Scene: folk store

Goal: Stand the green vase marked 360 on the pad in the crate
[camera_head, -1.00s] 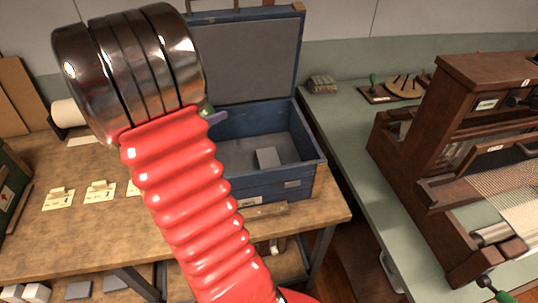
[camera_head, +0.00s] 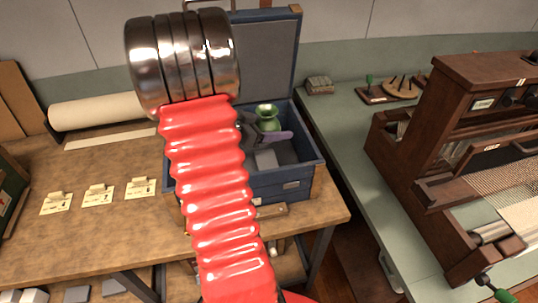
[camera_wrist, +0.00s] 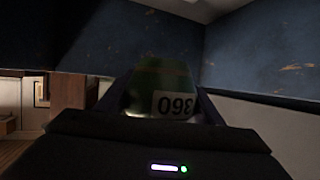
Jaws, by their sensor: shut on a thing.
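The green vase (camera_head: 267,121) with a flared mouth shows in the head view, roughly upright in front of the open lid and over the blue crate (camera_head: 290,190). In the wrist view the vase (camera_wrist: 160,78) carries a white label reading 360, upside down. My gripper (camera_head: 266,140) is shut on the vase; one purple finger shows beside it. A grey pad (camera_head: 266,159) lies inside the crate, below the vase in the picture. The vase's base is hidden, so I cannot tell whether it touches the pad.
The crate's raised lid (camera_head: 268,60) stands behind, and its walls are close around my gripper. Several tags (camera_head: 98,195) and a paper roll (camera_head: 97,110) lie on the table at left. A wooden loom (camera_head: 460,150) stands at right on a green bench.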

